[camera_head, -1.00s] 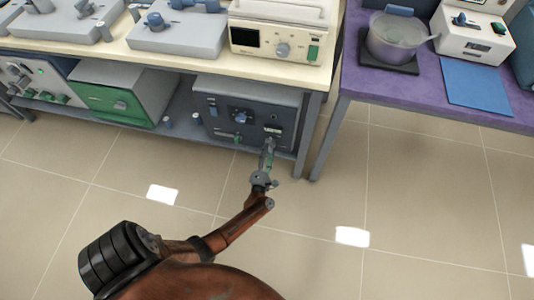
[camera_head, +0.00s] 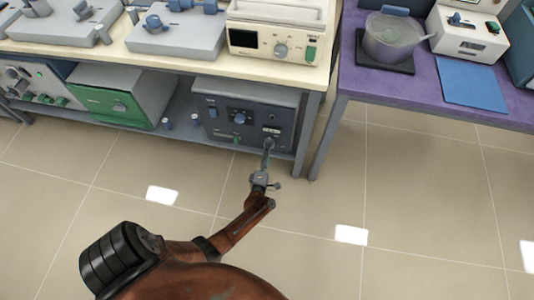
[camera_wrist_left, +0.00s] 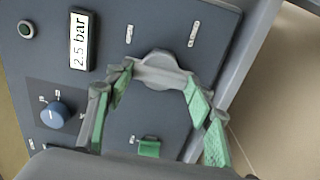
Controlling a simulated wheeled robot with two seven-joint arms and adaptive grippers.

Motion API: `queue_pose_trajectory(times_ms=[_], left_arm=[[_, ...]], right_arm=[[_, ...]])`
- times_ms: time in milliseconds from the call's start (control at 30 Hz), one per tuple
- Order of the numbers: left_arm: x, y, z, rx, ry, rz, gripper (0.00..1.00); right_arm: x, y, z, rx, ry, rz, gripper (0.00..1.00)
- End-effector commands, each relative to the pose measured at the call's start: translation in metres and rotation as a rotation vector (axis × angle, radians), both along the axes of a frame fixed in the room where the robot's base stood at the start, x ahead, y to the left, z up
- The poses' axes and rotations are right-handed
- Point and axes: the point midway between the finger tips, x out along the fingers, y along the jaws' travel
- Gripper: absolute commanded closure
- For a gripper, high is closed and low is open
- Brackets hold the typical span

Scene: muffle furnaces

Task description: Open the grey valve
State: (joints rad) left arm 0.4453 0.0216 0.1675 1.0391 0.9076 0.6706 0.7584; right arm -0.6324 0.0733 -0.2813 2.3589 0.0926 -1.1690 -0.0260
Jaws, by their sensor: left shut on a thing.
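The grey valve (camera_wrist_left: 160,68) is on the front panel of the dark grey unit (camera_head: 283,103) on the bench's lower shelf. In the left wrist view it is a grey knob with a broad handle, between my green-padded fingers. My left gripper (camera_head: 268,147) reaches the lower right of that panel and is shut on the valve; its fingers also show in the left wrist view (camera_wrist_left: 160,80). In the head view the gripper mostly hides the valve. My right gripper is not in view.
A bench leg (camera_head: 307,137) stands close to the right. A green-fronted box (camera_head: 105,104) is to the left. The tiled floor in front is clear.

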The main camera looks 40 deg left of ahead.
Motion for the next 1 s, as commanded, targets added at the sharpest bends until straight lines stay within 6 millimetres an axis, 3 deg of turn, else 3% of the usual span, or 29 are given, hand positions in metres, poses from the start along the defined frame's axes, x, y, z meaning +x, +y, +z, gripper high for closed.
queue_pose_trajectory(times_ms=[133, 167, 400, 767, 1000], left_arm=[[0.001, -0.003, -0.001, 0.001, 0.003, -0.005, 0.75], [0.001, -0.003, -0.001, 0.001, 0.003, -0.005, 0.5], [0.001, -0.001, 0.0, 0.0, 0.001, -0.003, 0.33], [-0.005, -0.004, -0.001, -0.001, 0.002, -0.001, 0.33], [-0.041, -0.026, -0.002, -0.004, 0.002, -0.001, 0.33]], right_arm=[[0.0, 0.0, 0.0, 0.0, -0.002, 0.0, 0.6], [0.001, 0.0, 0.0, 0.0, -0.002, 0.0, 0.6], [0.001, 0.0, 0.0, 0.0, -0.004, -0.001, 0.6], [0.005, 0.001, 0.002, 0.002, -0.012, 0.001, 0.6], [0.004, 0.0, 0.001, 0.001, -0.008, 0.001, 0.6]])
